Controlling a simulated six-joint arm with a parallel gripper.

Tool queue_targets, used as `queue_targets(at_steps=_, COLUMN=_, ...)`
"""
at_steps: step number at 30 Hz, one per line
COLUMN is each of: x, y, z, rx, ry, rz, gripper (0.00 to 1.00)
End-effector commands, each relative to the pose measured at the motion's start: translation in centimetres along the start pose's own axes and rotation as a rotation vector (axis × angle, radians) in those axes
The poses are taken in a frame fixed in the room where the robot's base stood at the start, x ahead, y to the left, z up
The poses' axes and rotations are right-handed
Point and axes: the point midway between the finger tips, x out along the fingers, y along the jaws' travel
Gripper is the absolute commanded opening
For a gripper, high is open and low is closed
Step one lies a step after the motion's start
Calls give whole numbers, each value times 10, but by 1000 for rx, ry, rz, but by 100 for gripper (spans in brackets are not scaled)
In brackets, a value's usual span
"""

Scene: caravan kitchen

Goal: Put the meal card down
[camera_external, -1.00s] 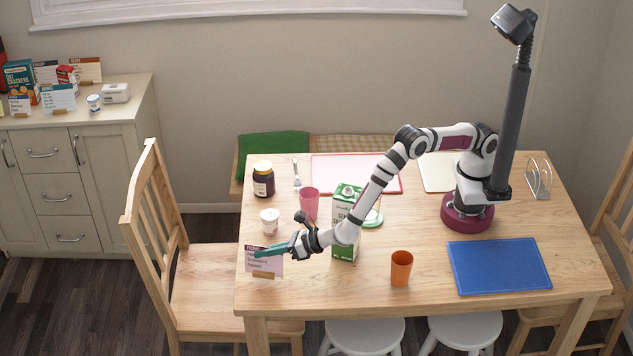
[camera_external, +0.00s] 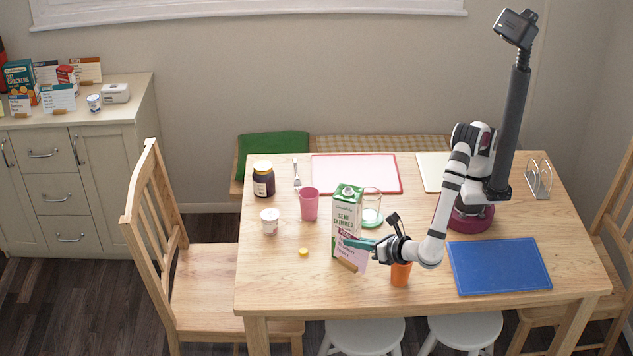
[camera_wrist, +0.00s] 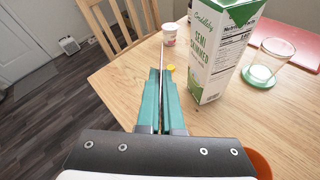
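The pink meal card (camera_external: 354,258), with its small wooden foot (camera_external: 347,265), is between the teal fingers of my gripper (camera_external: 350,242). The card looks tilted, in front of the green and white milk carton (camera_external: 346,215). It seems to be above the table, though the exact gap is hard to judge. In the wrist view my gripper (camera_wrist: 160,85) is shut with a thin edge of the card (camera_wrist: 162,60) between its fingers. The card's face is hidden there. The carton (camera_wrist: 222,50) stands upright just to the right of the fingers.
An orange cup (camera_external: 401,276) stands close to my wrist, partly hidden. A glass (camera_external: 371,203) on a green coaster, a pink cup (camera_external: 309,204), a white pot (camera_external: 269,221) and a yellow cap (camera_external: 303,251) stand nearby. The table's front left (camera_external: 275,285) is bare.

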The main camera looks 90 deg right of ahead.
Motion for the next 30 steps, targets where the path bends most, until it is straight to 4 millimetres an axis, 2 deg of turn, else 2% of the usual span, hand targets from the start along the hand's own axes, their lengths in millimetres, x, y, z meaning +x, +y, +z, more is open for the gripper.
queue_targets(at_steps=3, x=11, y=-8, z=-28, rx=-3, ry=-3, rz=-5, gripper=0)
queue_targets(at_steps=13, x=32, y=-19, z=-78, rx=-1, ry=-2, rz=-1, gripper=0)
queue_targets(at_steps=23, x=35, y=-20, z=-84, rx=2, ry=-1, rz=0, gripper=0)
queue_targets(at_steps=24, x=35, y=-20, z=-84, rx=2, ry=-1, rz=0, gripper=8)
queue_targets(at_steps=28, x=35, y=-20, z=-84, rx=2, ry=-1, rz=0, gripper=32)
queue_targets(at_steps=30, x=35, y=-20, z=-83, rx=2, ry=-1, rz=0, gripper=33)
